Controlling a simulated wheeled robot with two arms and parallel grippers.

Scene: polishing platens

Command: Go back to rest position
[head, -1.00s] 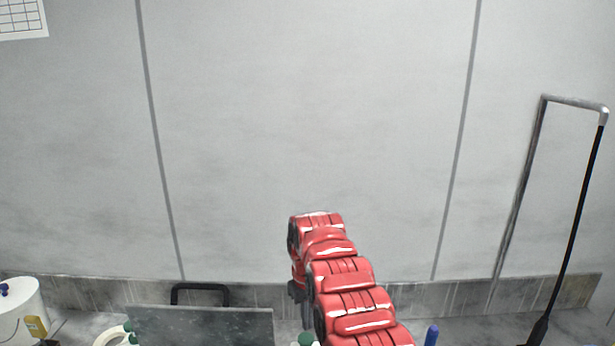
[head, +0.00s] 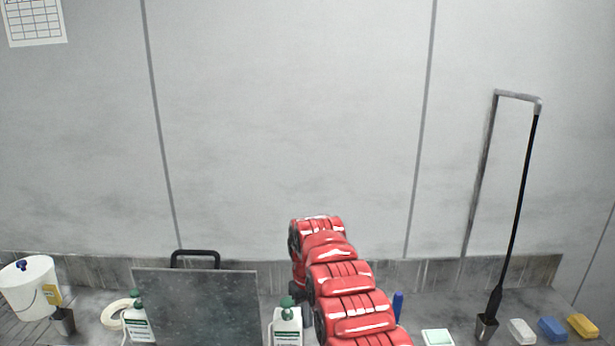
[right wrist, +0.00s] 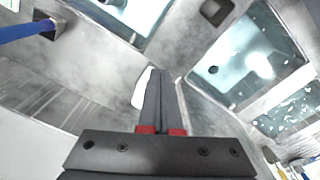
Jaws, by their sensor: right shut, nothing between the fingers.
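My right arm shows as a red arm rising from the bottom middle of the head view. Its gripper (head: 296,291) is a small dark shape below the arm's far end, mostly hidden. In the right wrist view my right gripper (right wrist: 160,76) has its two dark fingers together with nothing between them. It hangs above a grey surface and touches nothing that I can see. My left gripper is in neither view.
A dark panel (head: 195,305), white bottles (head: 138,324) with green tops, and a white bucket (head: 28,285) stand left along the wall. A black rod (head: 517,215) stands at right, near white, blue and yellow blocks (head: 552,328). The wrist view shows teal basins (right wrist: 235,65) and a blue handle (right wrist: 22,31).

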